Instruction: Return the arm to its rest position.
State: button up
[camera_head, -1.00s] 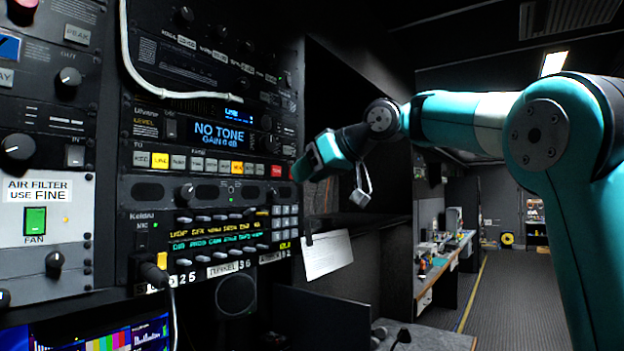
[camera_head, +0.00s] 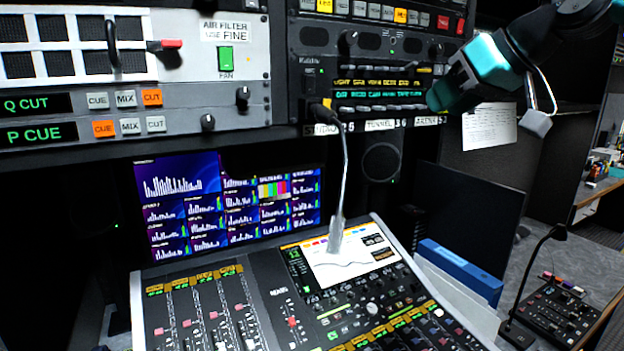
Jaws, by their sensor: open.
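My arm comes in from the top right of the head view, teal and black. My gripper (camera_head: 440,98) is at its end, in front of the right edge of the lower rack unit (camera_head: 372,85). It points left and down and is open, with nothing seen between its jaws. Its fingertips are dark and small, and I cannot tell whether they touch the panel. A grey block (camera_head: 537,123) hangs on a thin bracket beside the wrist. The upper arm is out of frame.
A mixing console (camera_head: 215,315) stands below, with a screen (camera_head: 232,205) behind it. A white paper (camera_head: 490,126) hangs behind my wrist. A blue binder (camera_head: 460,270), a gooseneck microphone (camera_head: 557,232) and a small control panel (camera_head: 553,312) are at right.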

jog(key=s+a+f+n+g+h+b, duration=0.1)
jog(key=s+a+f+g+b, duration=0.2)
jog(key=s+f, duration=1)
jog(key=s+a+f+g+h+b, duration=0.1)
jog(key=s+a+f+g+b, duration=0.2)
jog(key=s+f, duration=1)
notch_tip(320, 180, down, 4)
jog(key=shift+s+a+n+g, duration=0.2)
jog(key=shift+a+n+g, duration=0.2)
jog(key=shift+g, duration=0.5)
